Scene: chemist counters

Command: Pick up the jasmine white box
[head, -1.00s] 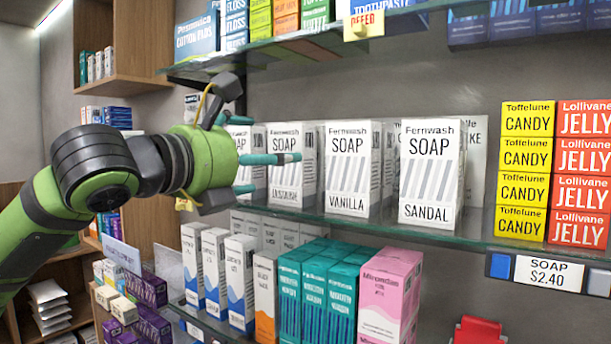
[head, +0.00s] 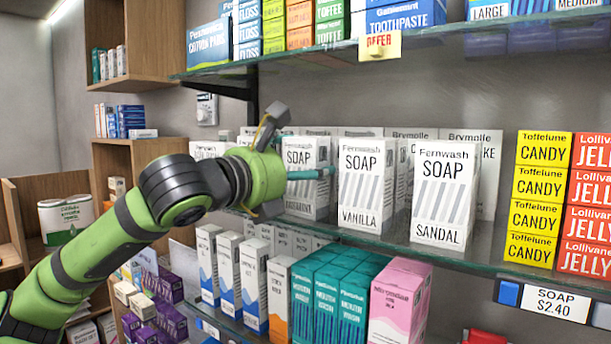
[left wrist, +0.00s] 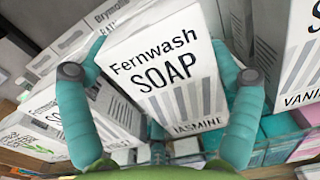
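The jasmine box is a white Fernwash soap box (head: 300,196) with grey stripes. It stands upright on the middle glass shelf, left of the vanilla soap box (head: 367,190). My left gripper (head: 312,173) is in front of it, with a teal finger crossing its face in the head view. In the left wrist view the jasmine box (left wrist: 168,75) faces the camera, and the fingers of my left gripper (left wrist: 160,60) straddle it, one by each side edge. The fingers look open; whether the tips touch the box is unclear. My right gripper is not in view.
The vanilla box stands close on the right, with the sandal soap box (head: 441,195) beyond it. More white boxes stand left and behind. The glass shelf (head: 470,255) runs below; an upper shelf (head: 440,40) overhangs. Teal boxes (head: 335,295) stand underneath.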

